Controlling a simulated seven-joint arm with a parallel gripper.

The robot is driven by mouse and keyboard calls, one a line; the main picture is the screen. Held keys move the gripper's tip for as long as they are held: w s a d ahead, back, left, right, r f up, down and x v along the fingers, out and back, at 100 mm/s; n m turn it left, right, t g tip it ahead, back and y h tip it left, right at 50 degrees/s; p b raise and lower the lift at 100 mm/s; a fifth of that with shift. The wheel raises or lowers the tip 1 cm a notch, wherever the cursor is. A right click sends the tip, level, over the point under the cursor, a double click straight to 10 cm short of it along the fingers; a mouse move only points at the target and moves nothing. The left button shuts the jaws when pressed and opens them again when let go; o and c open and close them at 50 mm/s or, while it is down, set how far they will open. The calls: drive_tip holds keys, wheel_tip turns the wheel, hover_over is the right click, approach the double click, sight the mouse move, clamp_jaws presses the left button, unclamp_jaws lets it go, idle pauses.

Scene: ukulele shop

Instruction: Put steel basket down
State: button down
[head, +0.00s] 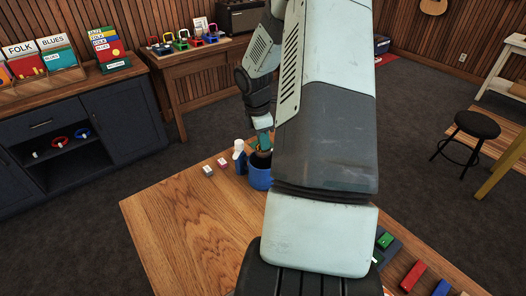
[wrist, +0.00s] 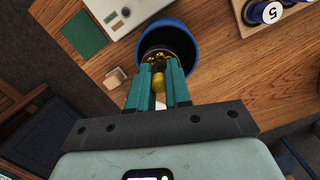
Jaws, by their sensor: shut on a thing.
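My gripper (wrist: 158,68) has teal fingers pointing down, shut on a small brass-coloured metal piece with a round yellow end (wrist: 158,82). This appears to be the steel basket (wrist: 158,56), though most of it is hidden by the fingers. The fingertips and the held piece are at the mouth of a blue round container (wrist: 196,32). In the head view my gripper (head: 264,142) is just above the blue container (head: 259,177), which stands on the wooden table. My arm covers its right side. I cannot tell whether the held piece touches the container.
On the wooden table (head: 180,225), a white and blue bottle (head: 239,154) and small blocks (head: 208,170) stand left of the container. A green-topped item (head: 385,241), a red block (head: 413,276) and a blue block (head: 441,288) lie at the right. The table's left part is clear.

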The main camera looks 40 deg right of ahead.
drive_tip(key=w+d+f+n, duration=0.1)
drive_tip(key=w+d+n, duration=0.8)
drive_tip(key=w, duration=0.4)
drive_tip(key=shift+m+t, duration=0.4)
drive_tip(key=shift+m, duration=0.1)
drive_tip(key=f, duration=0.7)
drive_tip(key=d+f, duration=0.1)
drive_tip(key=f, duration=0.2)
drive_tip(key=shift+w+f, duration=0.15)
drive_tip(key=shift+w, duration=0.05)
drive_tip(key=shift+f, duration=0.15)
drive_tip(key=c, duration=1.1)
unclamp_jaws()
drive_tip(key=shift+o, duration=0.2)
wheel_tip(320, 180, up, 12)
drive_tip(key=a, duration=0.1)
drive_tip(key=shift+s+a, duration=0.15)
drive_tip(key=shift+s, duration=0.1)
